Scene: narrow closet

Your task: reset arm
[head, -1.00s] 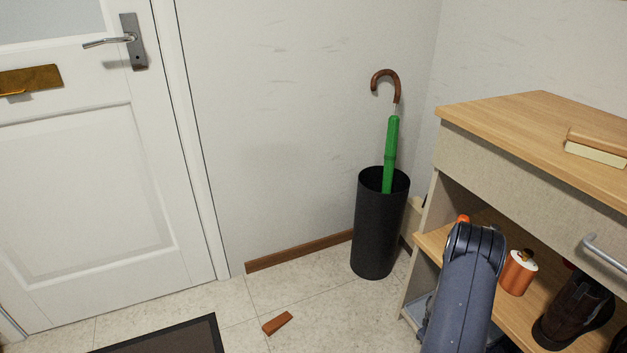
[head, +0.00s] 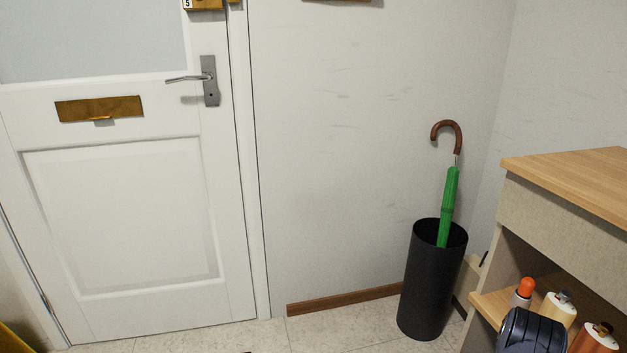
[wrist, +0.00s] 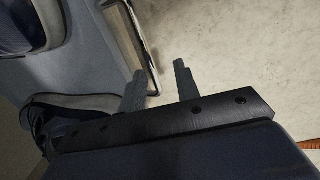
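My gripper (wrist: 159,68) shows in the wrist view. Its two dark fingers stand apart with a clear gap and nothing between them. Pale speckled floor (wrist: 230,50) lies beyond the fingertips. In the head view only a dark blue rounded part of my arm (head: 532,333) shows at the bottom right, in front of the shelf unit. My gripper itself is outside the head view.
A wooden-topped shelf unit (head: 585,180) stands at the right, with several bottles or cans on its shelf. A black bin (head: 430,285) holds a green umbrella (head: 448,205) by the wall. A white door (head: 130,230) is shut at the left.

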